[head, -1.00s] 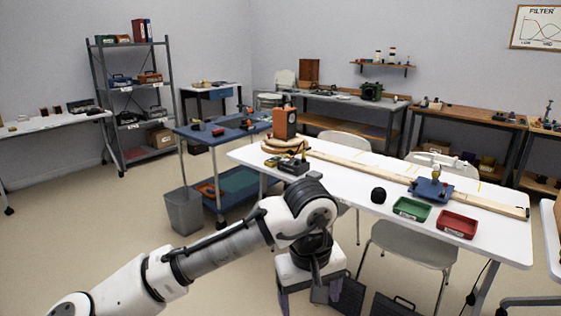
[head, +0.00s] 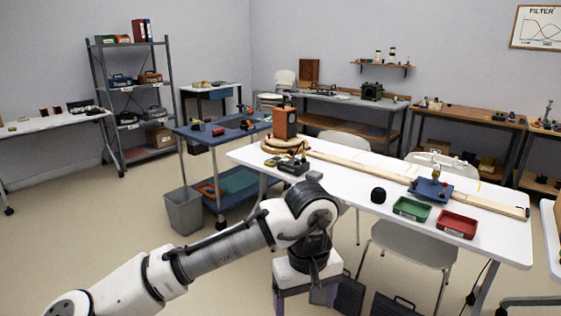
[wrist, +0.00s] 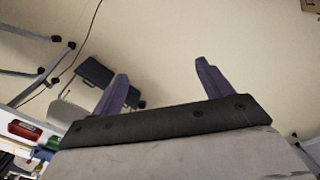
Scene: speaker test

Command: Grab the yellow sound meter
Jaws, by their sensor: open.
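A small yellowish item (head: 436,172) stands upright on a blue base (head: 430,191) at the right of the white table; it may be the yellow sound meter, but it is too small to tell. Another small yellow object (head: 303,152) is near the wooden speaker at the table's left end. My gripper (head: 300,298) hangs low in front of the table, well away from both. In the wrist view my gripper (wrist: 161,72) shows two purple fingers spread apart, with nothing between them but floor.
The white table (head: 345,180) holds a wooden speaker (head: 285,123), a long wooden rail (head: 365,168), a black ball-like object (head: 378,195), a green tray (head: 411,209) and a red tray (head: 457,223). Chairs, dark cases (head: 350,297) and a grey bin (head: 184,212) stand around it.

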